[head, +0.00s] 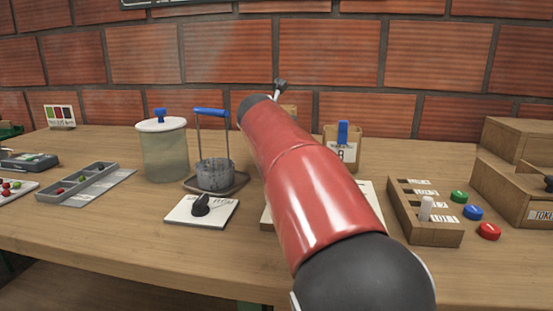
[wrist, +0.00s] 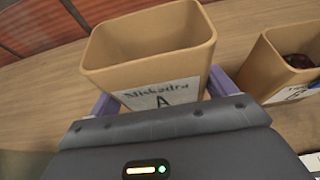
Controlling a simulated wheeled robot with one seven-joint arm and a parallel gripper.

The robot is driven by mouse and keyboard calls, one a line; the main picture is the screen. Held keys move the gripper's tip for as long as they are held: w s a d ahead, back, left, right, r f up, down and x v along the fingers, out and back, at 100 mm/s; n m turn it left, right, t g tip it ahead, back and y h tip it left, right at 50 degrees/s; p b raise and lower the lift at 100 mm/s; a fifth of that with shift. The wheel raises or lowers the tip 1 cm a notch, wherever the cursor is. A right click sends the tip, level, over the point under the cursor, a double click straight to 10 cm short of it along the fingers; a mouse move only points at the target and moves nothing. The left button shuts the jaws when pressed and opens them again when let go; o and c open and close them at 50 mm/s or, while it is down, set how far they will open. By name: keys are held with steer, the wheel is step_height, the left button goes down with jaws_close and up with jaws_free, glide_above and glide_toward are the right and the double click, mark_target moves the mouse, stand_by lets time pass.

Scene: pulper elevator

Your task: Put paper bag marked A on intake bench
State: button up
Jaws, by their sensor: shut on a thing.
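In the head view my red arm hides most of the gripper and bag; a tan piece behind the arm may be the bag. Whether the bag touches the wood below is unclear. A wooden bench (head: 100,205) runs along the brick wall; no sign shows whether it is the intake bench.
A bag marked B (head: 342,157) with a blue clip stands right of my arm; dark contents show in the wrist view (wrist: 298,60). A lidded jar (head: 163,150), wire-handled pot (head: 214,175), dial plate (head: 201,210), slotted block (head: 425,210) and wooden boxes (head: 515,190) crowd the bench.

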step_height(320, 180, down, 5)
steer(key=shift+r+b, duration=0.1)
steer(key=shift+b, duration=0.8)
steer(key=o, duration=0.9)
steer(key=shift+o, duration=0.3)
steer(key=b+v, duration=0.1)
steer(key=v, duration=1.1)
steer(key=shift+s, duration=0.1)
